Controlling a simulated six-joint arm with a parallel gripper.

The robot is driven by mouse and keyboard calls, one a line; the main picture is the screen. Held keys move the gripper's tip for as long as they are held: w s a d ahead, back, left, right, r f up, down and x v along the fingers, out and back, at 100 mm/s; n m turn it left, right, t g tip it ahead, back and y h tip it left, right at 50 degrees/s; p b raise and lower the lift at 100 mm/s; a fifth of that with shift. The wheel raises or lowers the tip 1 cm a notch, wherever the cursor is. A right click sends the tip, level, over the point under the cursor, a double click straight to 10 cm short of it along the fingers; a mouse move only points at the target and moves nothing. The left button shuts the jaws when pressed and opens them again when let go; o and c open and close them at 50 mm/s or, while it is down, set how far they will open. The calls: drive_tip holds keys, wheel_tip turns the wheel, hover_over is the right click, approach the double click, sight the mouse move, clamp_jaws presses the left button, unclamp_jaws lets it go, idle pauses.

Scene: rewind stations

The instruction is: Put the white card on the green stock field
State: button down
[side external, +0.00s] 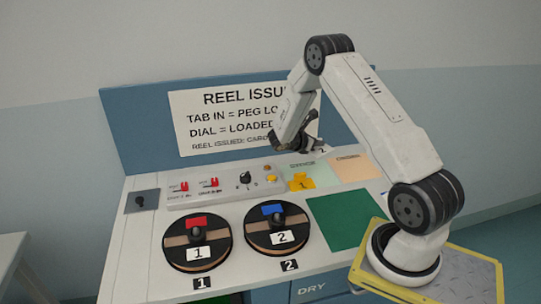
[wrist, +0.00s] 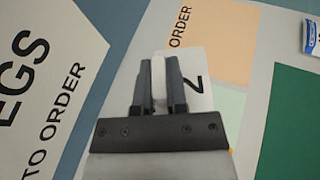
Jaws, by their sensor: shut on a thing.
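My gripper (side external: 312,146) is above the back right of the worktop. In the wrist view its two fingers (wrist: 159,82) are shut on the white card (wrist: 199,88), which is marked 2. Part of the card is hidden by the fingers; it also shows in the side view (side external: 323,151), apparently raised above the coloured fields. The pale green field (side external: 318,171) lies below, beside the orange field (side external: 352,168); its label is too small to read. A yellow card (side external: 301,182) marked 1 lies on the pale green field's front left part.
A dark green mat (side external: 345,220) lies in front of the fields. Reel 1 (side external: 180,240) and reel 2 (side external: 262,223) stand to the left, with a switch panel (side external: 224,186) behind. A sign (side external: 215,125) stands on the blue back board.

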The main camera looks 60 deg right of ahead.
sight(314, 167)
drive_tip(key=shift+f, duration=0.15)
drive_tip(key=shift+f, duration=3.25)
drive_tip(key=shift+f, duration=0.6)
drive_tip(key=c, duration=0.6)
unclamp_jaws()
drive_tip(key=shift+w+a+r, duration=0.1)
drive_tip(key=shift+a, duration=0.05)
drive_tip(key=shift+v, duration=3.75)
drive_tip(key=shift+r, duration=0.1)
